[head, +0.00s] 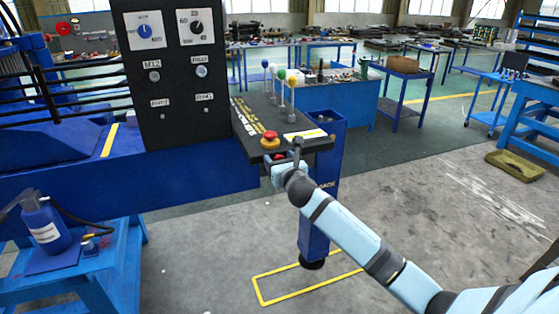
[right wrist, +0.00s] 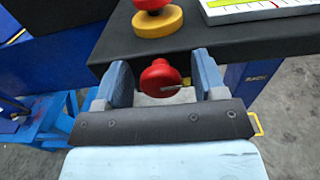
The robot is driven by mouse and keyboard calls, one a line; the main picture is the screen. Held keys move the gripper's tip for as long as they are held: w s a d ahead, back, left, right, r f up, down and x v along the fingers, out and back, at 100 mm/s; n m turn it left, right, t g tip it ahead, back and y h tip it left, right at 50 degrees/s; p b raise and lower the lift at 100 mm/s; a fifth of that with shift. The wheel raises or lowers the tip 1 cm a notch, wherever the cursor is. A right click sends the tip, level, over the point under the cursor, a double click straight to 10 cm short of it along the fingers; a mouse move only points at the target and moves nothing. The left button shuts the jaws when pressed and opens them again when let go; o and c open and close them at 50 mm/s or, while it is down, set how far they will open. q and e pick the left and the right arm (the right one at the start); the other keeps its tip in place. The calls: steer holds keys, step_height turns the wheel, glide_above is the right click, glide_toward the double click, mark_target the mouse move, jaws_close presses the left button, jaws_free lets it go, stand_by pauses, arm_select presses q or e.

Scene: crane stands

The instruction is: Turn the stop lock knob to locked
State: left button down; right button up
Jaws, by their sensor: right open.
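A round red knob (right wrist: 160,82) with a pale pointer line toward the right shows in the right wrist view, on the front side of a dark control panel, below its edge. I take it for the stop lock knob. My right gripper (right wrist: 162,72) is open, with one blue finger on each side of the knob; I cannot tell whether either finger touches it. In the head view my right gripper (head: 282,167) is at the panel's front edge and largely hides the knob. My left gripper is not in view.
A red mushroom button on a yellow base (head: 270,139) sits on top of the panel (head: 246,126), just above my gripper. Levers with coloured balls (head: 281,76) stand behind it. A tall black dial cabinet (head: 178,110) is at left.

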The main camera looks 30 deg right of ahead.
steer(key=c, duration=0.9)
steer(key=shift+m, duration=0.3)
steer(key=m+p, duration=0.1)
steer(key=m, duration=0.2)
steer(key=m+p, duration=0.1)
steer(key=m, duration=0.2)
steer(key=shift+d+m, duration=0.1)
steer(key=shift+m, duration=0.2)
steer(key=m, duration=0.5)
steer(key=shift+f+p, duration=0.1)
steer(key=shift+p, duration=0.2)
steer(key=m, duration=0.5)
steer(key=shift+d+f, duration=0.1)
steer(key=shift+m, duration=0.5)
